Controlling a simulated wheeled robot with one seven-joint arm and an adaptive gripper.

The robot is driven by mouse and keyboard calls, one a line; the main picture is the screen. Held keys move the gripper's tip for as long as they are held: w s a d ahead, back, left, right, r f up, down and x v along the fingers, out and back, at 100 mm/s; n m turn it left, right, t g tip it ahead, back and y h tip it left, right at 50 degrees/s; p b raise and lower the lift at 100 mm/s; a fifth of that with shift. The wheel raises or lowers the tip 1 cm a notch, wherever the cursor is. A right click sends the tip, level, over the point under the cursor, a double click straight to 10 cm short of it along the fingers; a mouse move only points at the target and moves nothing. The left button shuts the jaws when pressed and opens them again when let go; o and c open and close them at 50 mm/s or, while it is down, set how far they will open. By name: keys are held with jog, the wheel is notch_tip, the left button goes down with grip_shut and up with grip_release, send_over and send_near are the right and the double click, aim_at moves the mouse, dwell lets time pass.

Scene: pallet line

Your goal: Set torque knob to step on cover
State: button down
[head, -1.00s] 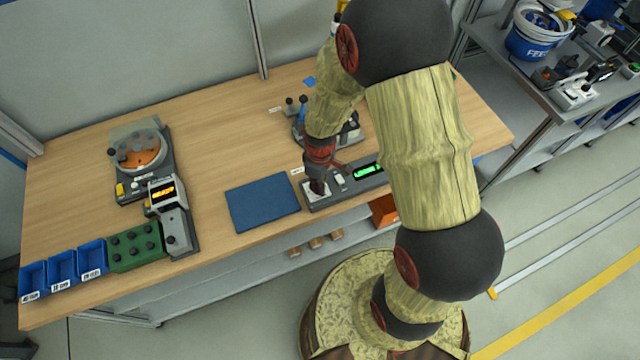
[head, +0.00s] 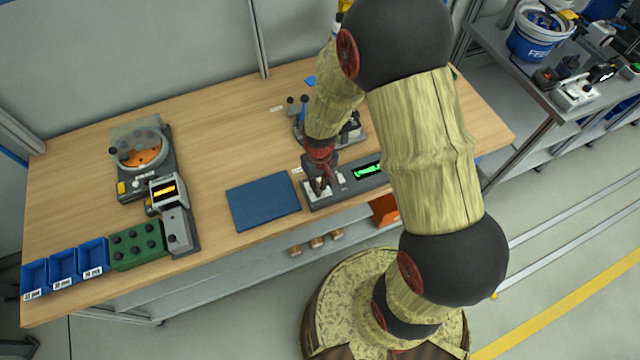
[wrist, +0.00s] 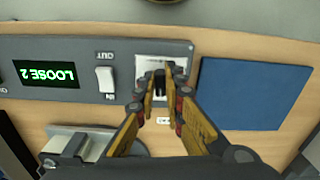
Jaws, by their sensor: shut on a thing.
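The torque knob (wrist: 159,83) is a small dark knob on a white plate of a grey control box (wrist: 130,60). The box's green display (wrist: 47,74) reads "LOOSE 2", upside down in the wrist view. My gripper (wrist: 162,90) is shut on the knob, with one finger on each side, and the fingers hide part of it. In the head view my gripper (head: 320,190) points down at the left end of the box, and the knob is mostly hidden. A round device with a clear cover (head: 140,146) over an orange dish stands at the left; I cannot read any marking on it.
A white rocker switch (wrist: 105,79) sits between knob and display. A blue mat (head: 262,202) lies left of the box. Another device (head: 350,130) stands behind it. Blue bins (head: 62,268) and a green block (head: 137,246) line the table's left front. The table's middle is clear.

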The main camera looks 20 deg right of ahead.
jog(key=shift+m, duration=0.6)
jog(key=c, duration=1.9)
grip_release()
jog(key=shift+r, duration=0.15)
notch_tip(320, 180, up, 12)
jog(key=shift+f, duration=0.1)
